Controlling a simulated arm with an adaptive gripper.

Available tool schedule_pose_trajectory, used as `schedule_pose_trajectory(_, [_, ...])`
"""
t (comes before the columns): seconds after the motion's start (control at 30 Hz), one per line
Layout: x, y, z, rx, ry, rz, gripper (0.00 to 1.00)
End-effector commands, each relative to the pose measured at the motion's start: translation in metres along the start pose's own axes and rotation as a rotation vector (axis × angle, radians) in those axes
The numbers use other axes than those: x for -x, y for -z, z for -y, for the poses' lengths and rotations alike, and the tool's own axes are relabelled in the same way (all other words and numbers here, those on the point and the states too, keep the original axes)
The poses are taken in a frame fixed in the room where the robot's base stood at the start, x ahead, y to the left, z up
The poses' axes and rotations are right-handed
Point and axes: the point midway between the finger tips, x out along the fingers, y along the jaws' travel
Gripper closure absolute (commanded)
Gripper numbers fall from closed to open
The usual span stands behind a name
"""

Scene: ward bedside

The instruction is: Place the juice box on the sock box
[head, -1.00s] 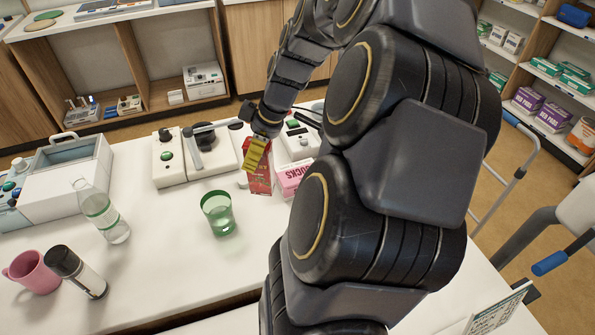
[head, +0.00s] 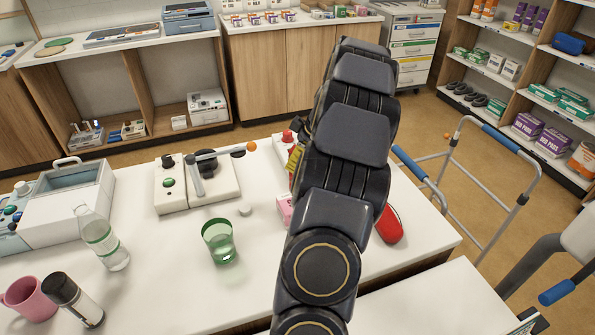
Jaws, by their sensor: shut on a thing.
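The pink sock box (head: 284,208) lies on the white table, and only its left end shows beside my arm. I cannot tell whether the juice box touches the sock box.
A green cup (head: 220,243), a clear bottle (head: 103,240), a pink mug (head: 28,300) and a dark-capped bottle (head: 72,298) stand at left. White devices (head: 197,180) stand behind. A red case (head: 389,224) lies right of my arm. A walker (head: 470,170) stands beyond the table.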

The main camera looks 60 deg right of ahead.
Motion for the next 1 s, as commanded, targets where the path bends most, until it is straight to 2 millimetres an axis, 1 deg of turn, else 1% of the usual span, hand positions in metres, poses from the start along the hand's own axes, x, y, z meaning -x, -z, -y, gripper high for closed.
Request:
schedule_pose_trajectory(0.03, [-0.008,-0.001,-0.006,0.000,-0.001,0.001,0.93])
schedule_pose_trajectory(0.13, [-0.017,-0.001,-0.014,-0.001,-0.004,-0.001,0.93])
schedule_pose_trajectory(0.37, [-0.029,-0.001,-0.021,0.000,-0.003,0.000,0.93])
schedule_pose_trajectory(0.53, [-0.051,-0.011,-0.021,-0.001,0.001,0.001,0.93])
schedule_pose_trajectory(0.6, [-0.057,-0.013,-0.022,-0.001,0.000,0.000,0.93])
schedule_pose_trajectory(0.97, [-0.060,-0.013,-0.022,0.001,-0.003,-0.002,0.93])
schedule_pose_trajectory(1.0, [-0.060,-0.014,-0.022,0.001,-0.004,-0.001,0.47])
